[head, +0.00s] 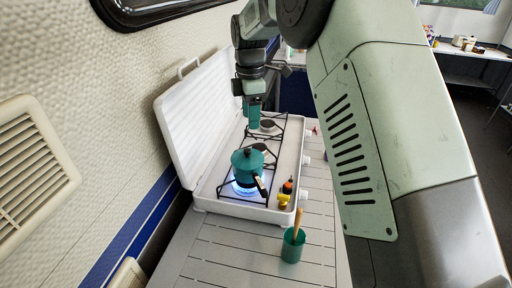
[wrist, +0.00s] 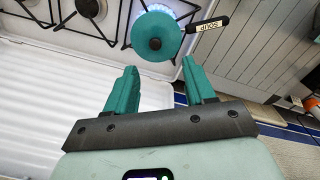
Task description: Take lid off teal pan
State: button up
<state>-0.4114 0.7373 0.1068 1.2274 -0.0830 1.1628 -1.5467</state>
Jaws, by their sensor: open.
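The teal pan (head: 244,174) sits on the front burner of the white camping stove, over a lit blue flame. Its teal lid (head: 247,158) is on top. In the wrist view the round lid (wrist: 152,40) is seen from above, with a small dark knob near its middle. The pan's black handle (wrist: 208,26) has a white label reading "SOUP" and points right there. My gripper (head: 254,125) is above the stove, behind the pan in the head view. In the wrist view its two teal fingers (wrist: 156,76) are apart, with nothing between them, short of the lid.
The stove's raised white cover (head: 190,115) stands along its left side by the wall. Small bottles (head: 286,192) stand at the stove's front right corner. A teal cup (head: 293,246) holding a wooden utensil stands on the slatted counter (head: 225,250). The rear burners are empty.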

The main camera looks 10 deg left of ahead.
jog(key=n, duration=0.1)
send_over(247, 150)
notch_tip(247, 150, down, 7)
jog(key=shift+s+d+f, duration=0.1)
jog(key=shift+f, duration=2.8)
grip_shut()
jog(key=shift+r, duration=0.1)
